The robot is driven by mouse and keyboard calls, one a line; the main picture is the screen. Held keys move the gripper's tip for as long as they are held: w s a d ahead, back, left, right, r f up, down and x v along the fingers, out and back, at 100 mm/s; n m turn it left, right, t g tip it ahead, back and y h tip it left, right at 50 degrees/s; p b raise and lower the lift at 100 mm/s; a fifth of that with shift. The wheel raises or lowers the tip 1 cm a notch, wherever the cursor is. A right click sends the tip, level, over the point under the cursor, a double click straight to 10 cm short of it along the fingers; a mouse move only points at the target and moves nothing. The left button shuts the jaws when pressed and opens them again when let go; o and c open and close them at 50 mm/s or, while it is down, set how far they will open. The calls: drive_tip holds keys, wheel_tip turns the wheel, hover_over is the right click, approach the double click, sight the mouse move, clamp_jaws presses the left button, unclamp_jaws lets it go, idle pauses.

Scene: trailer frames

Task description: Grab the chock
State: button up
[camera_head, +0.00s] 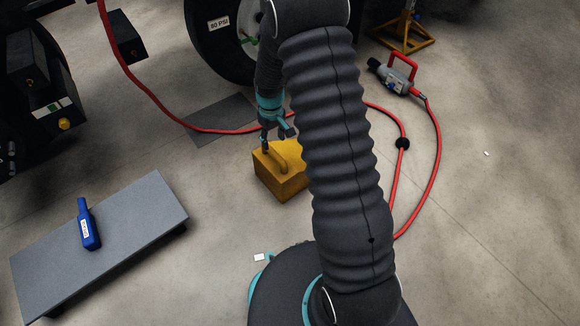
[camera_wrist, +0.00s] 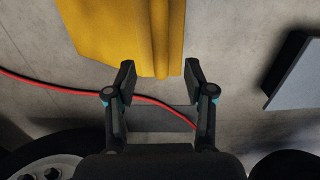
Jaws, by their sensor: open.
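The yellow chock (camera_head: 278,180), a block with a handle on top, sits on the concrete floor in front of the tyre. My arm hides its right side in the head view. My gripper (camera_head: 277,143) is just above the chock, pointing down near its handle. In the wrist view, the chock (camera_wrist: 125,35) fills the upper middle, partly cut off by the frame edge. The two fingers of my gripper (camera_wrist: 158,76) are spread, with their tips overlapping the chock's near edge in the picture. Contact cannot be told.
A large tyre (camera_head: 207,40) stands behind. A red hose (camera_head: 230,131) runs across a dark floor mat (camera_head: 217,118). A grey platform (camera_head: 140,220) at left carries a blue bottle (camera_head: 88,226). A red-handled tool (camera_head: 396,76) and a yellow stand (camera_head: 405,32) are at upper right.

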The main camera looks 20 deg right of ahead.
sight(274, 152)
drive_tip(key=shift+w+f+b, duration=0.15)
drive_tip(key=shift+f+b, duration=0.5)
drive_tip(key=shift+f, duration=3.75)
clamp_jaws()
drive_tip(key=shift+r, duration=0.1)
